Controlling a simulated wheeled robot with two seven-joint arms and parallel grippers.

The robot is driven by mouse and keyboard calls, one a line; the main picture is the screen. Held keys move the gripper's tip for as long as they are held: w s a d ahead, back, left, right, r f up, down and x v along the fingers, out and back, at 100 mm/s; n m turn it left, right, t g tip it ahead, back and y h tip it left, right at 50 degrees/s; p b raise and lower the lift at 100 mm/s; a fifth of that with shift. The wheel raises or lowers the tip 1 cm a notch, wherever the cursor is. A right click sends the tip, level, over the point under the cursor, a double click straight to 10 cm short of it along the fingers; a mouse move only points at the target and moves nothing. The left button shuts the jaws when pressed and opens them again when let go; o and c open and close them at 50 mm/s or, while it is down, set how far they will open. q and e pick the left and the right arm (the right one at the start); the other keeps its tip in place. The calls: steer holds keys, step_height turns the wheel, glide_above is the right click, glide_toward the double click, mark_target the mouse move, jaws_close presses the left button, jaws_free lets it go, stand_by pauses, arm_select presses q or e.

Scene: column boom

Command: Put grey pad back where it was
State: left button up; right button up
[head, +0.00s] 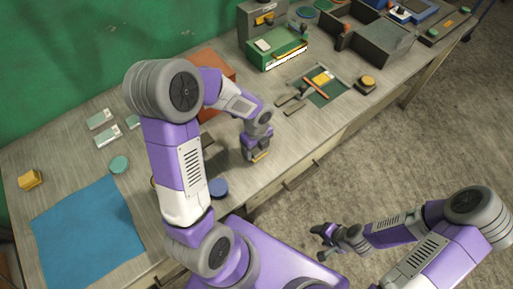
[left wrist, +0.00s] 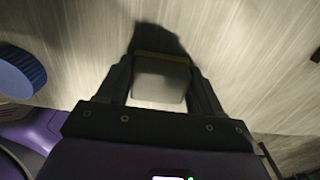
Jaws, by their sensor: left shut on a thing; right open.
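My left gripper (head: 258,152) is over the bare wooden bench. In the left wrist view its fingers are shut on a pale grey pad (left wrist: 160,85), which has a dull yellow strip along its far edge. In the head view the pad is mostly hidden by the gripper, and only a yellowish bit shows at the fingertips. A dark shadow falls on the bench beyond the pad; I cannot tell whether the pad touches the wood. My right gripper (head: 326,236) is open and empty, out over the floor in front of the bench.
A blue disc (head: 218,188) lies near the front edge, left of my left gripper. A dark green board (head: 326,93) with small tools lies to the right. A green box (head: 277,54) stands behind. A blue mat (head: 85,235) covers the left end. Bench between gripper and board is clear.

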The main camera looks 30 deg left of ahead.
arm_select(q)
steer(key=shift+r, duration=0.1)
steer(key=o, duration=0.9)
steer(key=shift+f, duration=0.2)
steer(key=shift+o, duration=0.2)
steer(key=shift+r, duration=0.3)
step_height(320, 180, up, 12)
steer(key=p, duration=0.3)
